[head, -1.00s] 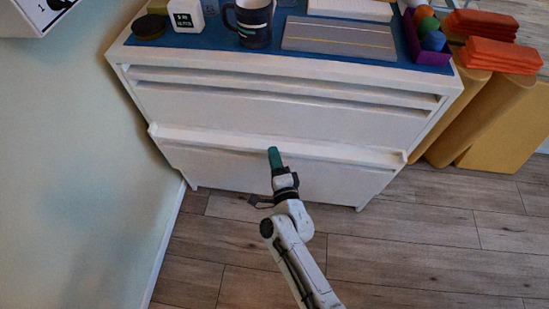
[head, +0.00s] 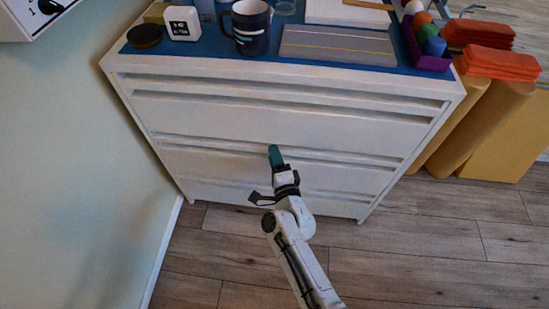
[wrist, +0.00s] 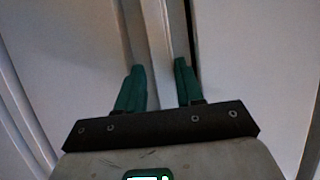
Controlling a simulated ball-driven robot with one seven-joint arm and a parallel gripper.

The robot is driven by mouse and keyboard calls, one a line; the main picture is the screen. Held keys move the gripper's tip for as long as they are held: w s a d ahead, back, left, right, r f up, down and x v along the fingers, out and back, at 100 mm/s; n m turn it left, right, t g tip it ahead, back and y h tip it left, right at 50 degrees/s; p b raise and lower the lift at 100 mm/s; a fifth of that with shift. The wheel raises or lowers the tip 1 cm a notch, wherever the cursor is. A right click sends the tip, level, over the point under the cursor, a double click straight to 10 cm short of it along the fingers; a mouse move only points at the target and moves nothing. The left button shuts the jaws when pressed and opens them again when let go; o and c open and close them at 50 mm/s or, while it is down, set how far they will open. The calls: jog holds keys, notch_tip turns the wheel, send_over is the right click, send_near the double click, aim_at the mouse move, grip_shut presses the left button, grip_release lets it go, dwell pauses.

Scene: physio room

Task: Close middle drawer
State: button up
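A white chest of drawers (head: 270,112) stands against the wall. The drawer front (head: 225,163) at my gripper, below the wide upper front, looks about flush with the chest; I cannot tell if it is fully in. My gripper (head: 275,153) has its green fingertips at this drawer's upper edge, roughly mid-width. In the wrist view my gripper (wrist: 158,80) has its two green fingers apart, with a pale drawer edge strip (wrist: 160,45) showing ahead between them and a dark slit beside it. Nothing is visibly held. Contact is unclear.
Yellow bolsters (head: 478,125) and orange blocks (head: 502,64) are at right. The wooden floor (head: 430,250) in front is clear.

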jog(key=shift+o, duration=1.2)
jog(key=p+v, duration=0.2)
jog(key=v, duration=0.8)
jog(key=shift+s+p, duration=0.35)
jog(key=shift+s, duration=0.05)
jog(key=shift+d, duration=0.15)
